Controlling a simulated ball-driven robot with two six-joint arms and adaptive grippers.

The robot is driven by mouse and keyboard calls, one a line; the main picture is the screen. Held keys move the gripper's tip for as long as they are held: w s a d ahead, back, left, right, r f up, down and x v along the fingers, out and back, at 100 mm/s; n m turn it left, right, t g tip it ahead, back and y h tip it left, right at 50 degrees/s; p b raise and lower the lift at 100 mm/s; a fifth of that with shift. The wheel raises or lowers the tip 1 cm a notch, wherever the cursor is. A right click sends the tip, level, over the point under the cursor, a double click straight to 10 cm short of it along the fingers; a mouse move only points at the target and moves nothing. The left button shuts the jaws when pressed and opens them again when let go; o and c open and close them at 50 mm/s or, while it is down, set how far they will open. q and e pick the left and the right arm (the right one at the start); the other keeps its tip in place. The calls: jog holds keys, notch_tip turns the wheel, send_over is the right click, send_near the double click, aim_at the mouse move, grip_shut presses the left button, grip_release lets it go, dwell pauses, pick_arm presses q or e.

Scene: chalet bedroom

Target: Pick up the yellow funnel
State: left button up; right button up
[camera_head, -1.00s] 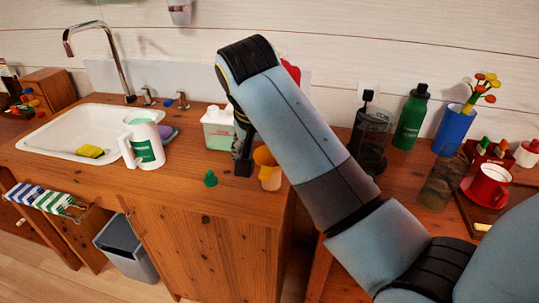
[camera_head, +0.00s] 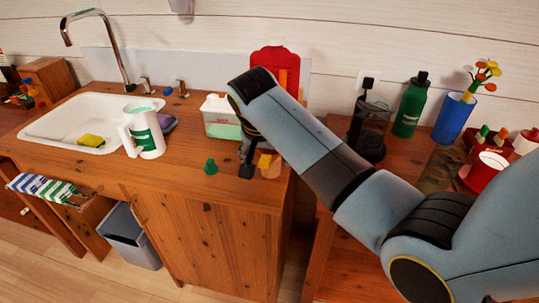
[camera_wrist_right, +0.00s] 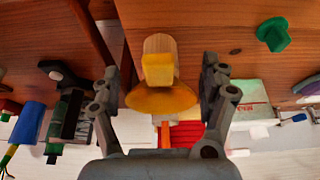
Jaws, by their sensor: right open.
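The yellow funnel (camera_head: 268,165) stands on the wooden counter near its right front corner, partly hidden by my right arm in the head view. In the right wrist view the funnel (camera_wrist_right: 160,97) sits between the two spread fingers, with a gap on each side. My right gripper (camera_wrist_right: 160,82) is open and not closed on it. In the head view the right gripper (camera_head: 250,160) is low over the counter, with one dark finger just left of the funnel. The other finger is hidden there. My left gripper is not in view.
A small green piece (camera_head: 211,166) lies left of the gripper. A green and white tub (camera_head: 221,121) stands behind it. A white and green mug (camera_head: 146,132) stands beside the sink (camera_head: 48,129). A red board (camera_head: 270,62) leans at the wall. A gap separates the counter from the right table.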

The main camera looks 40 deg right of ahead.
jog(key=shift+c, duration=0.4)
grip_shut()
